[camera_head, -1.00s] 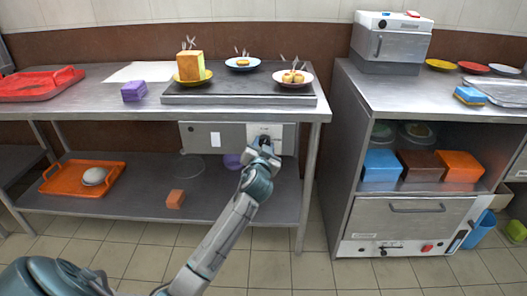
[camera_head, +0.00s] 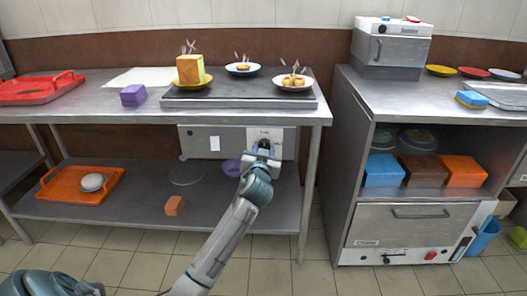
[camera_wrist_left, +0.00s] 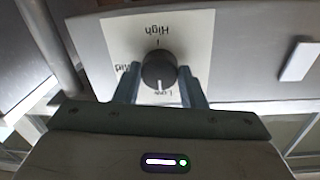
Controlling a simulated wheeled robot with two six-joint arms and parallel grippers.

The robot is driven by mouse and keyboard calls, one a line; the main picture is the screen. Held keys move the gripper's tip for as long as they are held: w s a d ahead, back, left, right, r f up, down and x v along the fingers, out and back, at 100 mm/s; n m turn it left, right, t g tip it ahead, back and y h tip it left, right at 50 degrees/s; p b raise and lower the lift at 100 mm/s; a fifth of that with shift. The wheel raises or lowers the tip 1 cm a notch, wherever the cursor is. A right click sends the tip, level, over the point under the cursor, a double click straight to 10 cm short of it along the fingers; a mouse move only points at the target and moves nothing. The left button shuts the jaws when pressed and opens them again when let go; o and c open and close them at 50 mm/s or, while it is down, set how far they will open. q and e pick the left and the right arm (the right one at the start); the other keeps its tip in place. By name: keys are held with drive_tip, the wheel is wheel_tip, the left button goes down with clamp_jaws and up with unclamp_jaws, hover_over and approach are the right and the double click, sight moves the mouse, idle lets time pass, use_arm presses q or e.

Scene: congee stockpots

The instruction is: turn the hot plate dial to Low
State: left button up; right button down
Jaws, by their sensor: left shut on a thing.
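The hot plate (camera_head: 240,98) lies on the left counter, with a grey control panel (camera_head: 207,142) below the counter's front edge. A black round dial (camera_wrist_left: 158,66) sits on a white label in the left wrist view. The label reads High, Mid and Low, upside down there. The dial's white mark points at the Low word, partly hidden near the gripper. My left gripper (camera_wrist_left: 160,80) is shut on the dial, one finger on each side; in the head view the gripper (camera_head: 261,153) covers the dial. My right gripper is not in view.
Plates with food, one yellow (camera_head: 193,84), stand on the hot plate. The lower shelf (camera_head: 130,205) holds an orange tray (camera_head: 65,192) and a small orange block (camera_head: 174,206). A steel cabinet (camera_head: 340,150) stands close to the right of my left arm.

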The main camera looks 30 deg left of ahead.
use_arm(q)
drive_tip(key=shift+f, duration=0.15)
drive_tip(key=o, duration=1)
drive_tip(key=shift+s+d, duration=0.1)
drive_tip(key=p+v, duration=0.1)
drive_tip(key=v, duration=0.9)
drive_tip(key=shift+s+d, duration=0.1)
drive_tip(key=shift+s, duration=0.2)
